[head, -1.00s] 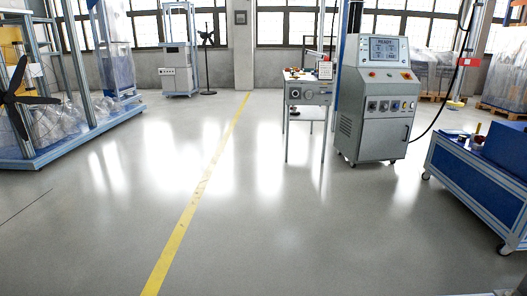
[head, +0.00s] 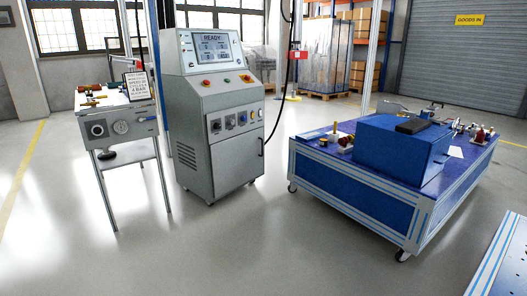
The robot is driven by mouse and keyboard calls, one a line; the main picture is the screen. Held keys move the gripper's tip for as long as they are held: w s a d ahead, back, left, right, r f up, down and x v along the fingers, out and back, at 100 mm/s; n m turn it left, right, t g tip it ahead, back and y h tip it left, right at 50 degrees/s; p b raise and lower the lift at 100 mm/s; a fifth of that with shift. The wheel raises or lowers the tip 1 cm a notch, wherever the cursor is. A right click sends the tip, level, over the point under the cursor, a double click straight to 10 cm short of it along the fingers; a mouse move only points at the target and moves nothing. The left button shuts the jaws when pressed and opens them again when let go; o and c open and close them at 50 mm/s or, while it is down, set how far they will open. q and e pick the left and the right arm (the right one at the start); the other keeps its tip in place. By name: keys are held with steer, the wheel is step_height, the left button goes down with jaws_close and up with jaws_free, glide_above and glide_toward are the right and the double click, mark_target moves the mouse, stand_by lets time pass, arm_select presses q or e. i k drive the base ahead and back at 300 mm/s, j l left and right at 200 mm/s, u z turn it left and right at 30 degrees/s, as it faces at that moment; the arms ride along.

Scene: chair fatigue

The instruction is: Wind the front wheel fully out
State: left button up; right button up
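No wheel that I can clearly name as the front wheel shows in the head view. A grey panel (head: 138,119) under the small table at the left carries a round dark-rimmed fitting (head: 98,129) and a round gauge-like dial (head: 121,127). I cannot tell whether that fitting is a wheel. A grey control cabinet (head: 219,150) stands right of it; its screen (head: 212,47) reads READY. Neither of my grippers is in view.
A blue wheeled platform (head: 350,190) with a blue box (head: 395,150) and several small parts stands at the right. A pale blue-striped edge (head: 490,265) shows at lower right. Open floor (head: 230,250) lies in front. A roller door (head: 450,60) is behind.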

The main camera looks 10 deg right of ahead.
mark_target(456, 127)
steer(key=i+z, duration=0.15)
steer(key=i, duration=0.6)
steer(key=i+j+z, duration=0.2)
steer(key=i, duration=0.55)
steer(key=i+l+z, duration=0.2)
steer(key=i+z, duration=0.15)
steer(key=i+l+z, duration=0.1)
steer(key=i+z, duration=0.2)
steer(key=i, duration=0.15)
steer(key=i+z, duration=0.35)
